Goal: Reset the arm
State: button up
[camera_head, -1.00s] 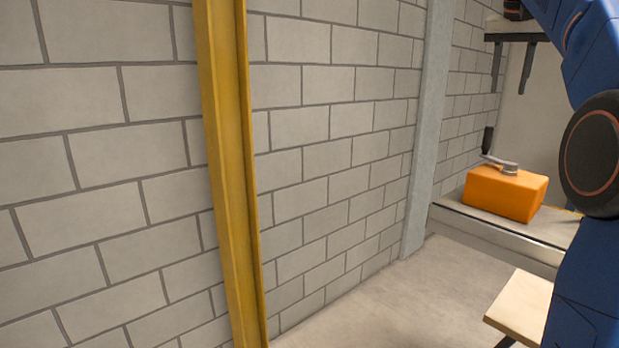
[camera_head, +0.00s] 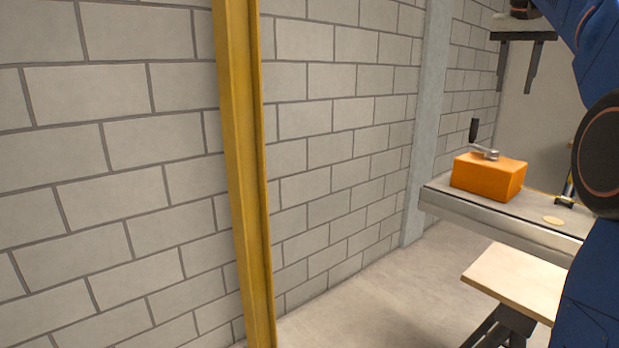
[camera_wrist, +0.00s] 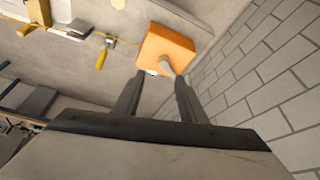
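My gripper (camera_wrist: 160,78) shows in the wrist view with its two dark fingers apart and nothing held between them. Beyond the fingertips is an orange box (camera_wrist: 168,45) with a grey crank handle; I cannot tell the exact distance, but no grip on it shows. In the head view the orange box (camera_head: 489,178) sits on a grey bench, with the crank (camera_head: 485,153) on top and its black grip upright. My blue arm (camera_head: 597,155) fills the right edge of the head view; the gripper itself is outside that view.
A yellow post (camera_head: 245,180) stands before the block wall (camera_head: 120,150). A grey pillar (camera_head: 427,130) is farther back. A wooden board (camera_head: 515,283) is in front. A yellow-handled tool (camera_wrist: 102,56) shows in the wrist view.

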jog(key=s+a+f+n+y, duration=0.1)
jog(key=s+a+f+n, duration=0.3)
jog(key=s+a+f, duration=0.95)
jog(key=s+a+f+n, duration=0.1)
jog(key=s+a+f, duration=0.1)
jog(key=s+f, duration=0.5)
jog(key=s+a+f+n+y, duration=0.1)
jog(key=s+f, duration=0.6)
jog(key=f, duration=0.7)
jog(key=s+a+f+n+t, duration=0.1)
jog(key=s+a+f, duration=0.2)
jog(key=s+f, duration=0.4)
notch_tip(320, 180, down, 4)
jog(key=shift+f+y, duration=0.1)
jog(key=shift+y, duration=0.2)
